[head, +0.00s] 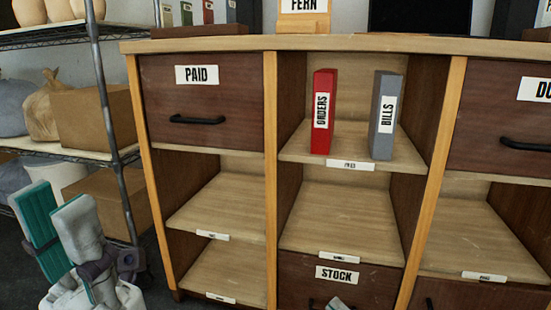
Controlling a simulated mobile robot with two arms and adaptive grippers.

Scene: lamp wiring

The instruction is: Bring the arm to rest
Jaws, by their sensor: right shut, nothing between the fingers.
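My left gripper (54,212) is at the lower left, in front of the metal shelf rack. Its two grey and teal fingers point up and stand apart, with nothing between them. Of my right gripper (337,304) only a small grey tip shows at the bottom edge, in front of the STOCK drawer (372,283). It is shut and holds nothing that I can see. The rest of the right arm is out of frame.
A wooden cabinet (355,43) fills the middle and right. A red ORDERS binder (322,85) and a grey BILLS binder (383,148) stand upright in its centre compartment. The PAID drawer (233,100) is closed. The rack (60,149) holds boxes and sacks. The lower open compartments are empty.

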